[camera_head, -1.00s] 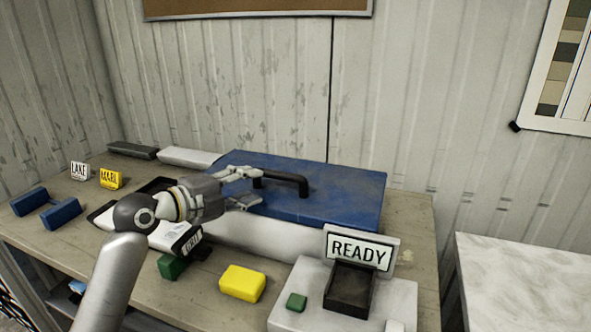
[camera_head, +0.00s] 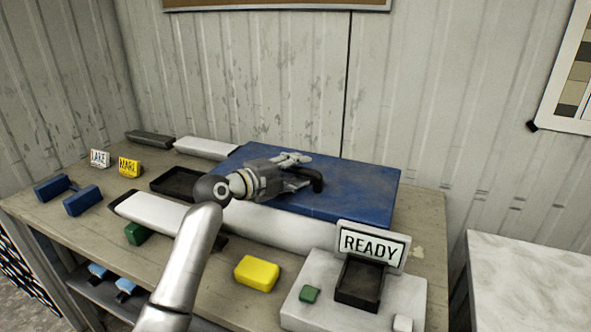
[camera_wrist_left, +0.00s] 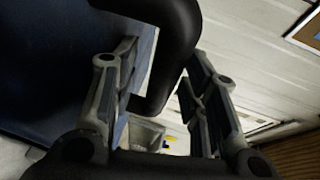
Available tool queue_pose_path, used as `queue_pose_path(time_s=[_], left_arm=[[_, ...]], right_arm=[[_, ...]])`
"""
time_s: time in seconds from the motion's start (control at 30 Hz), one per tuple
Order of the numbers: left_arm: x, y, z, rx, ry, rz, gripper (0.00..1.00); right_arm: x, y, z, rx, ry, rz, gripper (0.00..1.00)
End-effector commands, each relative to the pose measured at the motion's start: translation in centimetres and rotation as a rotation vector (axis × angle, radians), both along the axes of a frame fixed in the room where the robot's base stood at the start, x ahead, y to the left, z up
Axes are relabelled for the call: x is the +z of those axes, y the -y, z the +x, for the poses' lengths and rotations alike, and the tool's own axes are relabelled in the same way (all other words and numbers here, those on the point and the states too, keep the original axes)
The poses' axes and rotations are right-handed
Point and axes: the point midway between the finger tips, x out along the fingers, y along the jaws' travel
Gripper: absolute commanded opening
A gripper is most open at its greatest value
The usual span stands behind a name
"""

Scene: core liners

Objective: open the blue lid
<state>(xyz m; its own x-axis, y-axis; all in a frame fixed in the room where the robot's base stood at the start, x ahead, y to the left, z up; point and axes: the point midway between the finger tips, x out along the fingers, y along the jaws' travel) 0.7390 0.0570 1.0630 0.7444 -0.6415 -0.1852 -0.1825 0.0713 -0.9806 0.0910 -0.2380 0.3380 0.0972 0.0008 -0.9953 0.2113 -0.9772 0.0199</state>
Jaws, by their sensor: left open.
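The blue lid (camera_head: 352,190) lies closed and flat on a long white box (camera_head: 285,226) on the bench. A black handle (camera_head: 317,178) stands on the lid. My left gripper (camera_head: 301,173) is open over the lid at the handle, hiding the handle's left part. In the left wrist view, the black handle (camera_wrist_left: 165,60) passes between the two open fingers (camera_wrist_left: 160,100), which are not closed on it. The blue lid also shows there at the left (camera_wrist_left: 60,70). My right gripper is not in view.
A READY sign (camera_head: 372,246) and a black tray (camera_head: 360,285) stand on a white block at the front right. A yellow block (camera_head: 257,273), a green block (camera_head: 138,234) and blue pieces (camera_head: 82,200) lie on the bench. A corrugated wall stands behind.

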Motion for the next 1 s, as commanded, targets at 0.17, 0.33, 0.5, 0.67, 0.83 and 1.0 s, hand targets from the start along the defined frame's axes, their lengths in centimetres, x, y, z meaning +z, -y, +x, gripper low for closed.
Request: queue_pose_path(time_s=[0.17,0.33,0.5,0.67,0.83,1.0], left_arm=[[0.0,0.0,0.0,0.000,0.000,0.000,0.41],[0.0,0.0,0.0,0.000,0.000,0.000,0.23],[0.0,0.0,0.0,0.000,0.000,0.000,0.01],[0.0,0.0,0.0,0.000,0.000,0.000,0.00],[0.2,0.0,0.0,0.000,-0.004,0.002,0.00],[1.2,0.0,0.3,-0.001,-0.035,0.013,0.00]], right_arm=[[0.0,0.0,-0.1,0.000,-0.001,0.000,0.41],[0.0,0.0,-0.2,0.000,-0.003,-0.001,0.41],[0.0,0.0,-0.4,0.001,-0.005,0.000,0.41],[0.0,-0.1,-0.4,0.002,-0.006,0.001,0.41],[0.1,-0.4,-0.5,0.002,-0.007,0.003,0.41],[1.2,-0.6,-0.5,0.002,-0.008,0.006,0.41]])
